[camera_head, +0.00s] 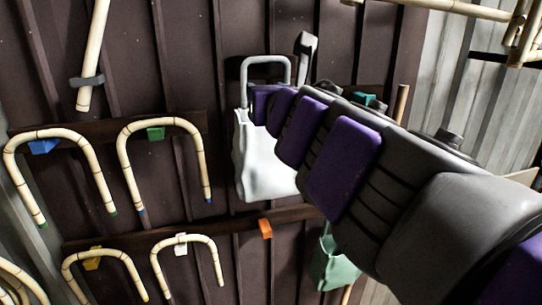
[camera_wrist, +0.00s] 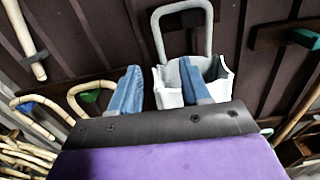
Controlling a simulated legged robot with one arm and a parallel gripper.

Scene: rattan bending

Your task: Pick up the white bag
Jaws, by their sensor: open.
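The white bag (camera_head: 262,165) hangs upright against the dark ribbed wall, its grey loop handle (camera_head: 265,64) standing above it. In the wrist view the open top of the bag (camera_wrist: 218,80) is ahead and to the right, with the handle (camera_wrist: 182,8) rising above it. My gripper (camera_wrist: 160,75) is open and empty. In the wrist view its left blue finger is left of the bag and its right finger overlaps the bag's opening. I cannot tell whether either finger touches it. In the head view my arm hides the bag's upper right side.
Bent rattan canes (camera_head: 165,130) hang on wooden rails at left, with coloured blocks at their hooks. A pale green bag (camera_head: 334,262) hangs lower right of the white bag. Rattan poles (camera_head: 450,8) show at the top right. An orange block (camera_head: 265,228) sits on the lower rail.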

